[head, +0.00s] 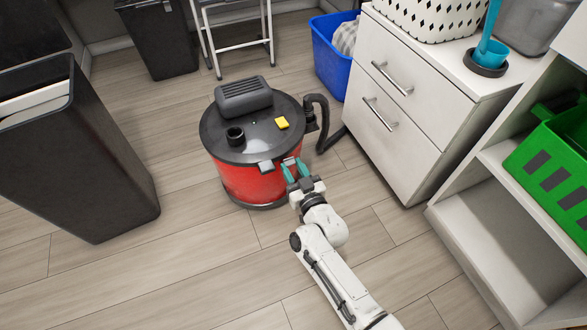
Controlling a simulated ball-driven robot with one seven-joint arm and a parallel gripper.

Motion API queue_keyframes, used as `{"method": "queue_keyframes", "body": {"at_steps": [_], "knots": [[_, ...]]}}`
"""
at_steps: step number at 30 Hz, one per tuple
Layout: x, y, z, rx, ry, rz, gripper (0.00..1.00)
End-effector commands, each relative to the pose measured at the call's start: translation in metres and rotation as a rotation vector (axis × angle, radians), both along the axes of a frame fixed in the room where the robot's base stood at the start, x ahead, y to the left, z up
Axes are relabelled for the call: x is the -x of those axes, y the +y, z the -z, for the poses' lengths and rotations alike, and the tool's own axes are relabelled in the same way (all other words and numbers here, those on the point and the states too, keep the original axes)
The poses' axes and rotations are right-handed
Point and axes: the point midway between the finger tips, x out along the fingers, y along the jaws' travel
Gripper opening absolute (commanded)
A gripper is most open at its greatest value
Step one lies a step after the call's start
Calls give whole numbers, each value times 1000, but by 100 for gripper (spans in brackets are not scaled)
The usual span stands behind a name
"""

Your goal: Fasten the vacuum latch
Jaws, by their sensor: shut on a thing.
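A red vacuum (245,182) with a dark grey lid (215,128) stands upright on the floor in the middle of the head view. A small light grey latch (266,166) sits at the lid's front rim. My gripper (293,168), with teal fingers, is at the front right of the vacuum, just right of that latch. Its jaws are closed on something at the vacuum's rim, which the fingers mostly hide. It may be part of the latch; I cannot tell how the latch sits against the drum.
A black hose (323,120) curves off the vacuum's right side. A white drawer cabinet (395,150) stands right, with a blue bin (328,62) behind. A tall dark bin (110,165) stands left. The foreground floor is clear.

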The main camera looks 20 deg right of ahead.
Motion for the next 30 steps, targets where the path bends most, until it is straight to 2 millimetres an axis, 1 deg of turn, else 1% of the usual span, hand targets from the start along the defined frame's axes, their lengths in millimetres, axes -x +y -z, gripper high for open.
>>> {"method": "queue_keyframes", "body": {"at_steps": [10, 18, 29, 30], "knots": [[-5, 0, -11, 2, 76, 0, 5], [-7, 0, -9, 3, 135, 1, 5], [-7, 0, -6, 3, 140, 1, 5], [-7, 0, -6, 3, 140, 1, 39]]}}
